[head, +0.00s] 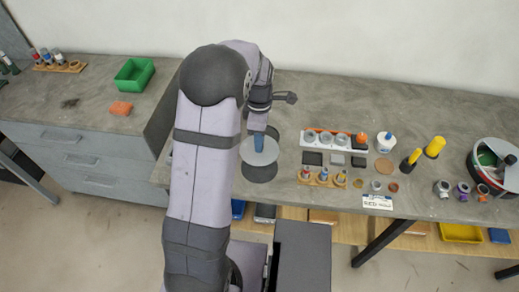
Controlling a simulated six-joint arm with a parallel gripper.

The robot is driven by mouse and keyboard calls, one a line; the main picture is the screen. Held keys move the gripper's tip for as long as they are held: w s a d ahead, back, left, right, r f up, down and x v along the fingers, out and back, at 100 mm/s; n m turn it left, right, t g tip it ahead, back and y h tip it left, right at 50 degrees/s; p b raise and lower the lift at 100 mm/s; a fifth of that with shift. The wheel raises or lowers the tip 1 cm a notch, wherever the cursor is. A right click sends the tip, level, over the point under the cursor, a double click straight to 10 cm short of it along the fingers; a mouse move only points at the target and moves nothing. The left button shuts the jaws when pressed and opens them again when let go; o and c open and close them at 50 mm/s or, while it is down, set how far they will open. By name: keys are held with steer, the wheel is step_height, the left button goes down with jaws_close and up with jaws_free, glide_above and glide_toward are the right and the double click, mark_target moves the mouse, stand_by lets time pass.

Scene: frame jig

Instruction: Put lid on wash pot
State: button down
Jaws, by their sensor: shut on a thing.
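My gripper (258,127) points down beside my arm and is shut on the blue upright handle of a round grey lid (259,155). The lid looks level. Directly below it is a dark round shape (262,174), partly hidden by the lid. It may be the wash pot, but I cannot tell whether the lid touches it or is held above it. My own arm link covers the area just left of the lid.
Right of the lid are a white rack with round cups (323,139), dark blocks (312,158), a wooden vial holder (322,179), a white pot (387,143) and yellow-handled tools (434,147). A large round container (490,168) stands far right. The back strip is clear.

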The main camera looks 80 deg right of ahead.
steer(key=shift+r+p, duration=0.7)
steer(key=shift+r, duration=0.6)
steer(key=shift+w+d+r, duration=0.15)
steer(key=shift+d+r, duration=0.05)
steer(key=shift+d, duration=0.15)
steer(key=w+d+r+n+p, duration=0.4)
steer(key=w+d+n+p, duration=0.2)
steer(key=w+d+p, duration=0.5)
steer(key=shift+w+d+p, duration=0.3)
steer(key=shift+w+d, duration=0.7)
steer(key=shift+w, duration=1.1)
